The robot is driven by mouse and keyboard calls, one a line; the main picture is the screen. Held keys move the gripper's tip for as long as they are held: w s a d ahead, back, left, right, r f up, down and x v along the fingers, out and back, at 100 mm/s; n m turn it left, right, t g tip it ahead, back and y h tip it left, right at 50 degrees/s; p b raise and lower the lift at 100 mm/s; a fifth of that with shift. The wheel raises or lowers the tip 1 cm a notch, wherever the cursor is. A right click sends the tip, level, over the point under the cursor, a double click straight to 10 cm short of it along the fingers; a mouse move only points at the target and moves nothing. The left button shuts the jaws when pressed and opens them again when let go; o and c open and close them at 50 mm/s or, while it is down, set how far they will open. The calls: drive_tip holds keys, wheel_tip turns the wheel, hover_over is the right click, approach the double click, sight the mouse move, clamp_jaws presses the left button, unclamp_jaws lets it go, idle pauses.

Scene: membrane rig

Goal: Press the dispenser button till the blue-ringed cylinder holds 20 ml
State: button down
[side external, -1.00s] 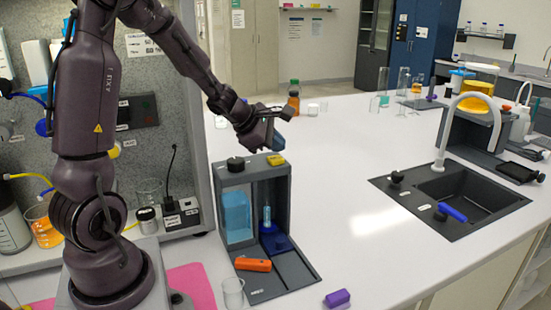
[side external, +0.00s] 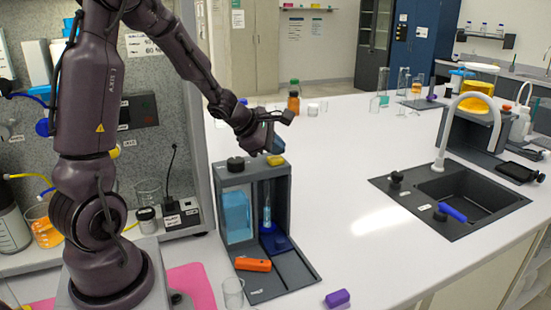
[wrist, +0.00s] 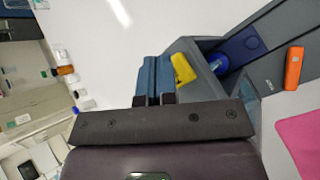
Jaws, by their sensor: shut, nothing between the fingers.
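The dispenser (side external: 223,195) is a grey box with a blue liquid tank (side external: 237,215). Its yellow button (side external: 276,160) is on top at the back right, and also shows in the wrist view (wrist: 183,69). The slim clear cylinder (side external: 267,217) stands upright in the open bay on a blue base (side external: 277,243). Its liquid level is too small to read. My gripper (side external: 278,147) is shut and empty, just above the button in the side view. In the wrist view its blue fingers (wrist: 153,62) lie just left of the button; contact cannot be told.
A black knob (side external: 236,163) is on the dispenser top, left of the button. An orange object (side external: 253,264) lies on its front base. A clear beaker (side external: 233,292) and a purple block (side external: 337,298) stand in front. A sink (side external: 460,198) is at the right; the bench between is clear.

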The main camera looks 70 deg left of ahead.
sight(276, 159)
drive_tip(key=shift+f, duration=0.6)
idle(0.6)
drive_tip(key=shift+r, duration=1.05)
drive_tip(key=shift+r, duration=2.5)
